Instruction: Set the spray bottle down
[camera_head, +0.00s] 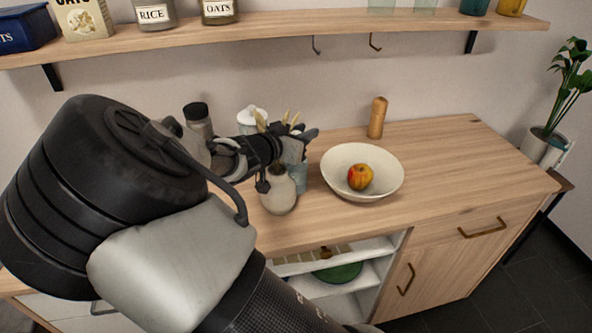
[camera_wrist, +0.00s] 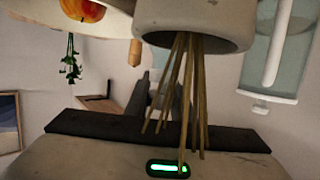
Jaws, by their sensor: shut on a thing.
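My gripper (camera_head: 298,146) is at the counter, behind a pale vase (camera_head: 278,192) with dried stems. It is shut on the spray bottle, whose bluish body (camera_head: 300,178) shows just below the fingers, right of the vase. A dark part that looks like its spray head sticks up at the fingers. The vase hides the bottle's base, so I cannot tell whether it touches the counter.
A white bowl (camera_head: 340,172) with an apple (camera_head: 360,177) stands right of the bottle. A wooden mill (camera_head: 377,118) stands behind it. A white-lidded jar (camera_head: 252,116) and a dark-capped bottle (camera_head: 197,117) are at the back left. The counter's right end (camera_head: 460,155) is clear. A shelf (camera_head: 280,28) hangs above.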

